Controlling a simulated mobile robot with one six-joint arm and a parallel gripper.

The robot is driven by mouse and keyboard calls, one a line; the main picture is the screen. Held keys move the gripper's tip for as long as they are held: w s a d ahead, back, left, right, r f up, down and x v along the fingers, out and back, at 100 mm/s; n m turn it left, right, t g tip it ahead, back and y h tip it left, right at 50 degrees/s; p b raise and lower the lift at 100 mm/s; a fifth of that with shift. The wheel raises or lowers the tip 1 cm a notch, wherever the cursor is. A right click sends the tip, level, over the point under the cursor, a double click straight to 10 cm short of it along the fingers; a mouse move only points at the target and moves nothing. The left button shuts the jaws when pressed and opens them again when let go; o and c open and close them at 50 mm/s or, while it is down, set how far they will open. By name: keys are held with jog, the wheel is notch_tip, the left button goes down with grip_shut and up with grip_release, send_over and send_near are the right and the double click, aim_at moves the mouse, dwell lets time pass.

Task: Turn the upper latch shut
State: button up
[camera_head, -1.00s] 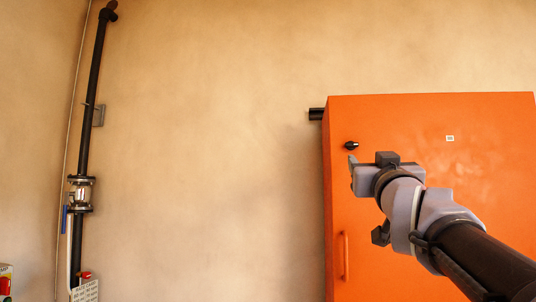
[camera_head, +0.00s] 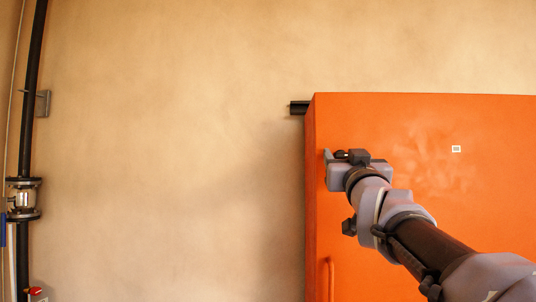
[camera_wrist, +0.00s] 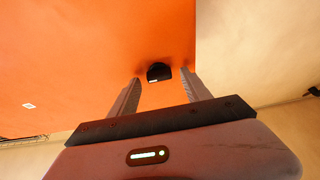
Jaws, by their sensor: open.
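The upper latch (camera_wrist: 159,73) is a small black knob with a pale mark on the orange cabinet door (camera_head: 420,200). In the wrist view it sits ahead of my gripper (camera_wrist: 160,84), between the two fingertips and near the cabinet's edge. The fingers are apart, with visible space beside the knob. In the head view my gripper (camera_head: 328,160) is at the door's upper left, and the latch (camera_head: 340,154) is mostly hidden behind it. I cannot tell whether the fingers touch the latch.
An orange door handle (camera_head: 331,280) lies below my gripper. A black pipe stub (camera_head: 299,107) sticks out left of the cabinet's top. A black pipe with a valve (camera_head: 24,198) runs up the wall at far left. The wall between is bare.

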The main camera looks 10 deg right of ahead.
grip_shut()
jog(key=shift+n, duration=0.3)
jog(key=n+y+p, duration=0.2)
jog(key=n, duration=0.1)
jog(key=n+y+p, duration=0.1)
jog(key=n, duration=0.1)
jog(key=shift+s+d+r+p, duration=0.1)
jog(key=shift+r+p, duration=0.2)
jog(key=shift+p, duration=0.1)
jog(key=n+y+p, duration=0.1)
jog(key=n+p, duration=0.1)
jog(key=n, duration=0.1)
jog(key=n+y+p, duration=0.2)
jog(key=n, duration=0.1)
jog(key=shift+n, duration=0.3)
jog(key=n+g+y+p, duration=0.1)
jog(key=n+p, duration=0.1)
jog(key=n, duration=0.1)
jog(key=n+g+y+p, duration=0.1)
jog(key=n+p, duration=0.2)
jog(key=shift+r+p, duration=0.1)
jog(key=shift+p, duration=0.2)
jog(key=shift+n+g+p, duration=0.8)
jog(key=shift+n+p, duration=0.95)
jog(key=shift+n, duration=0.35)
